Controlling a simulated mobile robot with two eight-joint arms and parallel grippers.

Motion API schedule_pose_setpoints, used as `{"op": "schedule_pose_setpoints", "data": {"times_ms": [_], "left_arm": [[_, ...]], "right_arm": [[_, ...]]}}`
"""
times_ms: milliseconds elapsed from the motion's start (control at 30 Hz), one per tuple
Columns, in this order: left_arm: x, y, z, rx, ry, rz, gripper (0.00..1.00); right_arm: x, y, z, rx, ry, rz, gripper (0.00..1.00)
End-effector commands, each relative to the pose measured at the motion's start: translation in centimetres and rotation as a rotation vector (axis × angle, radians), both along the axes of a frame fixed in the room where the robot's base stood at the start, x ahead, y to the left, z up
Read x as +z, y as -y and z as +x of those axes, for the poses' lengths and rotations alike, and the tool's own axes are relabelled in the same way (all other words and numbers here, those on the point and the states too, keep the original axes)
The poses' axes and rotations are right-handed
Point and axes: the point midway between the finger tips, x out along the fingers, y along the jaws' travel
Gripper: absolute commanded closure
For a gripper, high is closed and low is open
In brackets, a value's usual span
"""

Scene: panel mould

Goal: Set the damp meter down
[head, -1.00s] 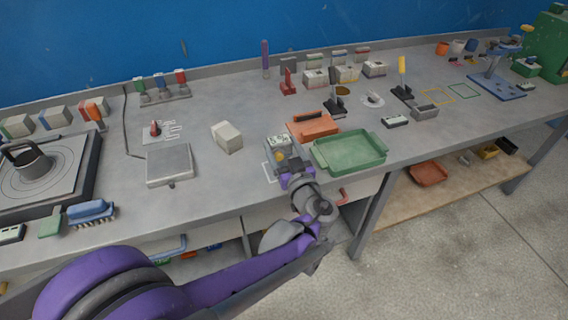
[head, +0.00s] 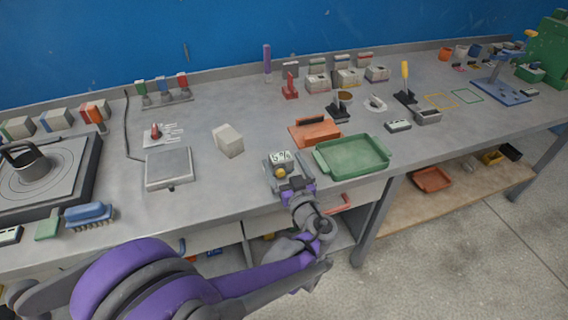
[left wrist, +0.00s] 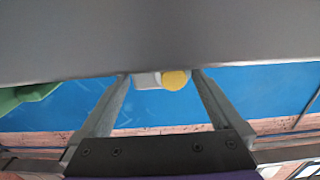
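The damp meter (head: 281,165) is a small grey device with a white "5 %" display and a round yellow knob. It is near the bench's front edge, left of the green tray. My left gripper (head: 290,179) is at its near side, its fingers around it. In the left wrist view, the meter's white part and yellow knob (left wrist: 174,80) fill most of the gap between the fingertips (left wrist: 161,80). My right gripper is out of view.
The green tray (head: 354,156) is close on the right, with an orange tray (head: 315,133) behind it. A pale block (head: 228,140) and a grey scale-like plate (head: 169,168) are to the left. The bench between block and meter is clear.

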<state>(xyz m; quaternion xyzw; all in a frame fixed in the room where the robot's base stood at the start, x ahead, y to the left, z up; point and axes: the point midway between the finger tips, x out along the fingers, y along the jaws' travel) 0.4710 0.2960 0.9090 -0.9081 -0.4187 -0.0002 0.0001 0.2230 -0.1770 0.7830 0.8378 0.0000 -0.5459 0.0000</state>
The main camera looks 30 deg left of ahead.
Motion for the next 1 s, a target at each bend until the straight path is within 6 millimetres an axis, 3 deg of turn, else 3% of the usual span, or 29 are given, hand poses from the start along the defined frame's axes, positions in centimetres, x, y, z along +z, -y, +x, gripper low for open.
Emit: {"op": "schedule_pose_setpoints", "data": {"times_ms": [267, 700, 1000], "left_arm": [[0.4, 0.3, -0.2, -0.002, 0.001, -0.001, 0.00], [0.3, 7.0, -5.8, -0.005, 0.000, -0.001, 0.00], [0.3, 9.1, -7.8, -0.001, -0.001, -0.001, 0.00]], "right_arm": [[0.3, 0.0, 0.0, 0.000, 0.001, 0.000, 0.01], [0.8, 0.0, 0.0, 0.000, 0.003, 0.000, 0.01], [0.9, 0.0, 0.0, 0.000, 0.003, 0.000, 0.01]]}}
